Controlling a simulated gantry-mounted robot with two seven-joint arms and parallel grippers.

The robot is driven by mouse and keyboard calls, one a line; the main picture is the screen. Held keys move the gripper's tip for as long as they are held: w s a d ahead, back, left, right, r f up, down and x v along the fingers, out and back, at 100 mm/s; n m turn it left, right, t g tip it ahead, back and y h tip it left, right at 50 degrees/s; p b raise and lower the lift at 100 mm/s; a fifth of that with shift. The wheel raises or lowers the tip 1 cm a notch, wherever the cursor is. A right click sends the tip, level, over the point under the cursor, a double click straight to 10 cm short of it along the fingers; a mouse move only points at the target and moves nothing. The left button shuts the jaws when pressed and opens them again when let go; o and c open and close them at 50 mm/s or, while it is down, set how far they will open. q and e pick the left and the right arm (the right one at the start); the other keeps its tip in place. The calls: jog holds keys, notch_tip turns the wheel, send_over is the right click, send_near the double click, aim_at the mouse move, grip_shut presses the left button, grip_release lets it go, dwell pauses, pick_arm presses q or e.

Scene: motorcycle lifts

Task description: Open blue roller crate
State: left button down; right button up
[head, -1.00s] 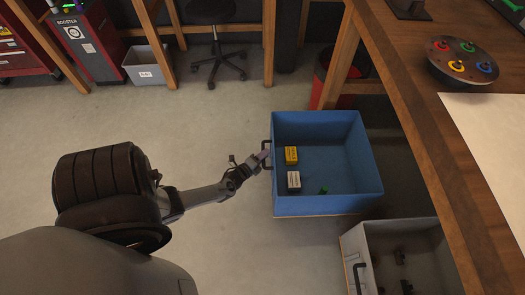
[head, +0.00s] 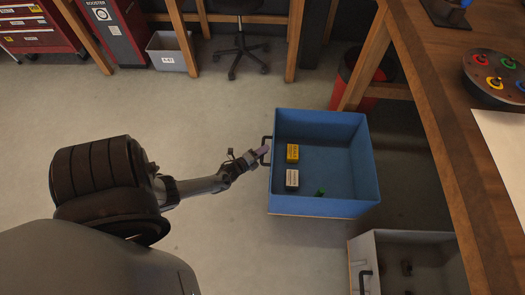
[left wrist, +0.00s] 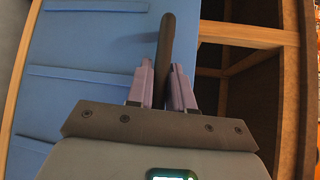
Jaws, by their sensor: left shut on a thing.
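The blue roller crate (head: 321,206) stands on the floor beside the wooden bench, open at the top. Inside are a yellow box (head: 292,153), a white box (head: 292,180) and a small green thing (head: 321,192). A dark handle (head: 266,140) is on its left side. My left gripper (head: 262,153) is shut on this handle. In the left wrist view, the two purplish fingers (left wrist: 163,88) close around the dark handle bar (left wrist: 166,45), with the blue crate wall (left wrist: 90,60) to the left. My right gripper is not in view.
A grey crate (head: 358,250) with dark parts stands at lower right, partly under the wooden bench (head: 450,150). A red bin (head: 365,105) is behind the blue crate. A chair (head: 240,45) and grey bin (head: 172,53) are at the back.

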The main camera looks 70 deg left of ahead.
pick_arm(q)
jog(key=c, duration=1.1)
grip_release()
jog(key=shift+s+d+r+p, duration=0.2)
jog(key=shift+s+p, duration=0.15)
jog(key=shift+s, duration=0.15)
jog(key=p+v, duration=0.3)
jog(key=v, duration=0.6)
jog(key=shift+s+p, duration=0.3)
jog(key=shift+s, duration=0.05)
jog(key=shift+d, duration=0.1)
